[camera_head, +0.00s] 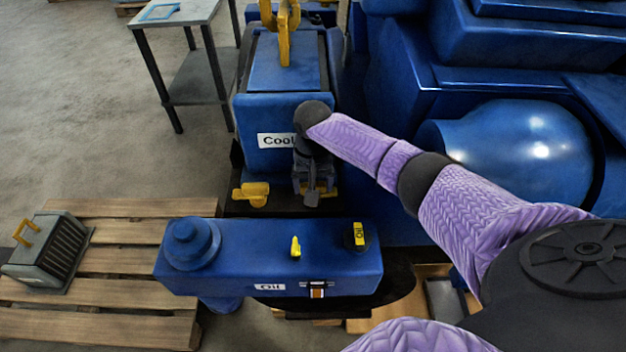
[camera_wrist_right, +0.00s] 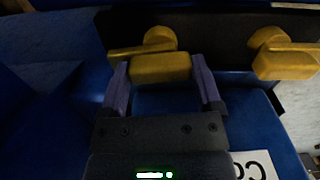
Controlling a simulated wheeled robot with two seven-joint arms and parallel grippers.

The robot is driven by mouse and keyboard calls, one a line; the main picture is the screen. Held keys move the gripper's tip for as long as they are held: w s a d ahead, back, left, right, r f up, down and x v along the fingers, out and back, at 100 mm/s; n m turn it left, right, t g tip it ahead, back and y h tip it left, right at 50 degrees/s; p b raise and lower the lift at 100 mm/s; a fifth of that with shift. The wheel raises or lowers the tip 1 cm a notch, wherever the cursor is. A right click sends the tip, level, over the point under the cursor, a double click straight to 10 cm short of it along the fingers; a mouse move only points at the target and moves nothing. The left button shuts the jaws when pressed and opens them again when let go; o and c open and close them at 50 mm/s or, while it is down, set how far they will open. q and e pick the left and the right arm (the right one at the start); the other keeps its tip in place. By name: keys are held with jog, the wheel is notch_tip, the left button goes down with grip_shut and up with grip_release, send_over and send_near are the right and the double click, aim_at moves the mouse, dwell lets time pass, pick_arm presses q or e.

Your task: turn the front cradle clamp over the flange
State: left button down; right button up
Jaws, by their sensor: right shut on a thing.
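Two yellow cradle clamps show at the foot of the blue unit labelled "Cool…" (camera_head: 267,112). The free clamp (camera_head: 251,194) is at left in the head view and at right in the wrist view (camera_wrist_right: 285,58). The other clamp (camera_wrist_right: 160,68) lies between the fingers of my right gripper (camera_wrist_right: 162,85), which is shut on its yellow block. In the head view my right gripper (camera_head: 312,192) hides most of that clamp. I cannot tell which clamp is over the flange. My left gripper is not in view.
A blue oil unit (camera_head: 262,258) with a yellow lever and cap stands in front. A wooden pallet (camera_head: 100,292) with a grey vented box (camera_head: 48,252) is at left. A metal table (camera_head: 185,12) stands behind. The large blue engine (camera_head: 520,145) fills the right.

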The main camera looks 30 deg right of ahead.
jog(key=n+p, duration=0.1)
jog(key=n, duration=0.2)
jog(key=shift+r+p, duration=0.15)
jog(key=shift+p, duration=0.15)
jog(key=n+p, duration=0.1)
jog(key=n, duration=0.2)
jog(key=shift+n, duration=0.4)
jog(key=n, duration=0.4)
jog(key=shift+w+n, duration=0.1)
jog(key=shift+n, duration=0.2)
jog(key=n, duration=0.5)
jog(key=o, duration=1)
